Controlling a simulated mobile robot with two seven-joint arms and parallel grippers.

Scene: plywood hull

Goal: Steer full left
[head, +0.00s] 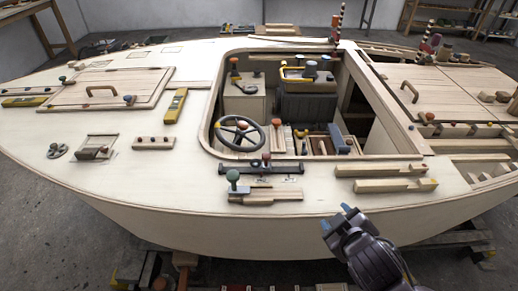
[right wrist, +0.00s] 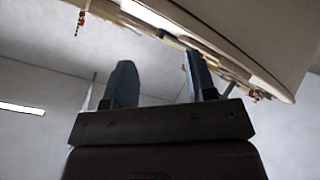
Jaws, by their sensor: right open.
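The steering wheel (head: 257,133) is a dark ring with spokes and an orange-red knob near its hub. It sits at the near left of the cockpit opening in the plywood hull. My right gripper (head: 338,216) is low in front of the hull's near edge, to the right of and well apart from the wheel. In the right wrist view its two blue-grey fingers (right wrist: 160,85) stand apart with nothing between them, and the wheel does not show there. My left gripper is not in view.
A dark rail with a red knob (head: 262,168) and a green-knobbed lever (head: 233,180) stand on the deck between the wheel and the near edge. Wooden blocks (head: 390,187) lie right of them. The cockpit rim (head: 208,120) surrounds the wheel's side.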

